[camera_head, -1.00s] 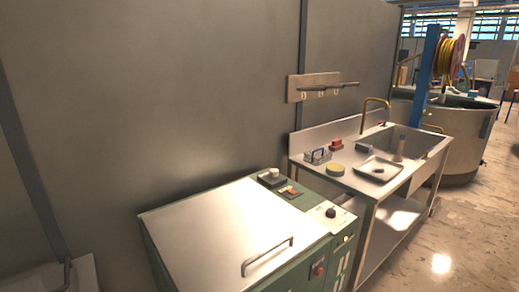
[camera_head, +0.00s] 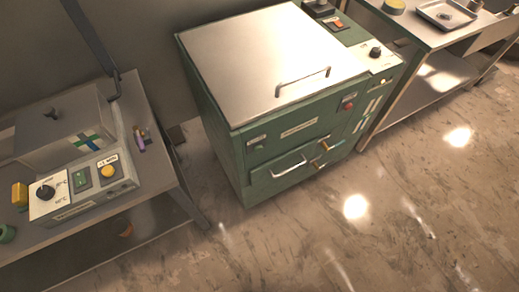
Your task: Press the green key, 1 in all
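A small green key (camera_head: 80,180) sits on the sloped front panel of a grey box-shaped device (camera_head: 90,198) at the left. A black knob on a white plate (camera_head: 46,192) is to its left, and a round yellow button (camera_head: 107,171) is to its right. Whether the green key is pressed cannot be told at this size. My gripper and arm are not in view.
The device stands on a metal table (camera_head: 150,105) with a raised lever. A green cabinet with a steel lid (camera_head: 270,60) stands to its right. A steel bench (camera_head: 420,35) with a tray is at the upper right. The floor in front is clear.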

